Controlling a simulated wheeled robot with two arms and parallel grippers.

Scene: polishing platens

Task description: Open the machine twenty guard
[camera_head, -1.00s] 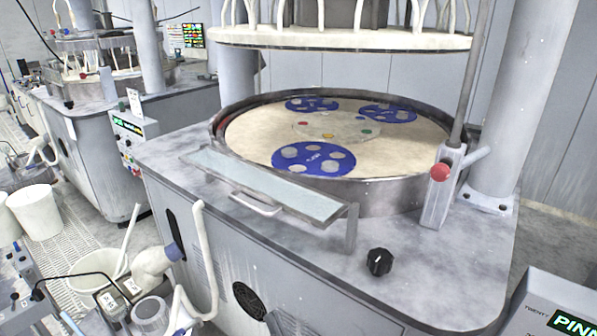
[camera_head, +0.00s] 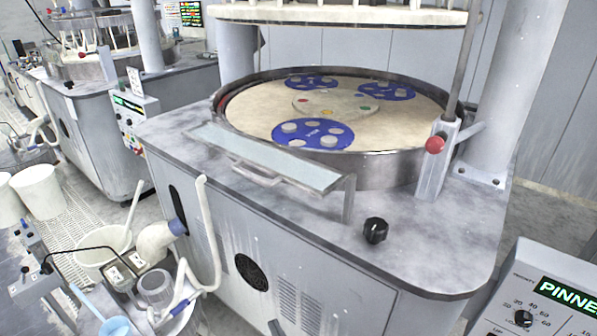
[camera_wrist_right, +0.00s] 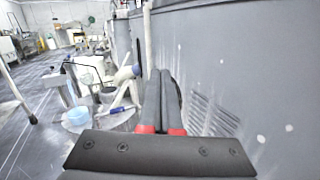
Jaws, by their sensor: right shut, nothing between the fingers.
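The guard (camera_head: 265,155) is a pale, clear-looking strip in a metal frame along the front of the round polishing platen (camera_head: 400,125). A bar handle (camera_head: 255,175) projects from its front edge, and a post stands under its right end. No gripper touches the guard in the head view. My right gripper (camera_wrist_right: 166,78) shows in the right wrist view, with dark fingers and red bands. It is shut and empty, pointing along the machine's grey side, near a vent grille (camera_wrist_right: 212,114). My left gripper is not seen.
A red-knobbed lever (camera_head: 435,145) and a black knob (camera_head: 375,230) are on the machine top right of the guard. A control panel (camera_head: 545,300) stands at lower right. A white hose (camera_head: 208,230), tubs and a bucket (camera_head: 38,190) crowd the left.

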